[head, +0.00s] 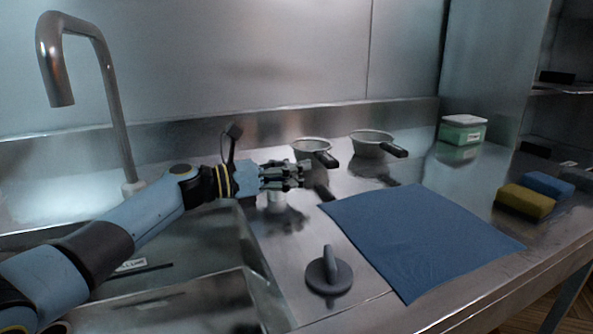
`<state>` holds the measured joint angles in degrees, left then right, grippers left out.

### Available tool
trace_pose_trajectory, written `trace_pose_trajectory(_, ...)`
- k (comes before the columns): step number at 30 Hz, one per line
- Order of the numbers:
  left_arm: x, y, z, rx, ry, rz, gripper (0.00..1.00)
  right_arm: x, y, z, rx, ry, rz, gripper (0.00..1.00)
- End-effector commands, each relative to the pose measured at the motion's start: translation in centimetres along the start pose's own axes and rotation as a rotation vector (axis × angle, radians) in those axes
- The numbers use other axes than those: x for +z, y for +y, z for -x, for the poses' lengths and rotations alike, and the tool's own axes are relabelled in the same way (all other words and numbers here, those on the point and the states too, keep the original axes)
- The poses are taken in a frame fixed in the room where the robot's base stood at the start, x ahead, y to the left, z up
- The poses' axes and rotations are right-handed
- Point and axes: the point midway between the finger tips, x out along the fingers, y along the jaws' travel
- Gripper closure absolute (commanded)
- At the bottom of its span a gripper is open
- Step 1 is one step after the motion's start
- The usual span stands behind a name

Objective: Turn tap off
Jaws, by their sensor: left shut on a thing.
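The tap (112,100) is a tall metal gooseneck at the left, rising behind the sink. Its spout end points down, and I cannot make out a stream of water from it. A dark grey round knob (329,276) with an upright grip stands on the steel counter, front of centre. My left gripper (298,174) is over the counter behind and left of the knob, apart from it. It is shut on a small pale cylindrical thing (277,197), mostly hidden by the fingers. My right gripper is not in view.
A blue cloth (420,235) lies right of the knob. Two pans with dark handles, one nearer (311,145) and one farther right (371,137), stand at the back. A green tub (462,134) and sponges (526,200) are at the right. The sink (205,225) lies under my left arm.

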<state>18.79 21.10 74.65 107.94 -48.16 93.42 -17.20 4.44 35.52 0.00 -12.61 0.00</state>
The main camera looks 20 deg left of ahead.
Motion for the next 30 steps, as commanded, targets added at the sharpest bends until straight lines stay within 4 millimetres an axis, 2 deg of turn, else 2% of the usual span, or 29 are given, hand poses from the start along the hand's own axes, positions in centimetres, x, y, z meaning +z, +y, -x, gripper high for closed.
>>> trace_pose_trajectory(1,-0.7,-0.1,0.3,0.0,0.012,0.004,1.0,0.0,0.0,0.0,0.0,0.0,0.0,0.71)
trace_pose_trajectory(2,-0.7,-0.1,0.3,0.0,0.012,0.004,0.79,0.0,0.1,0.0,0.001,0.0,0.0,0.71)
trace_pose_trajectory(11,-0.4,0.0,0.1,0.0,0.006,0.002,0.4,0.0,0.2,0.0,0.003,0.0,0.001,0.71)
trace_pose_trajectory(19,-0.2,0.0,0.1,0.001,0.003,0.0,0.38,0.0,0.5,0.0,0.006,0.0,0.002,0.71)
trace_pose_trajectory(22,-0.2,0.0,0.8,0.002,0.004,-0.001,0.38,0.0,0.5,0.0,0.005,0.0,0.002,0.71)
trace_pose_trajectory(26,-0.3,0.0,2.9,0.001,0.008,-0.001,0.38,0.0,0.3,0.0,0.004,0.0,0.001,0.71)
trace_pose_trajectory(30,-0.3,0.0,6.2,0.001,0.009,-0.001,0.38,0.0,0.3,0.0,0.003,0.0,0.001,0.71)
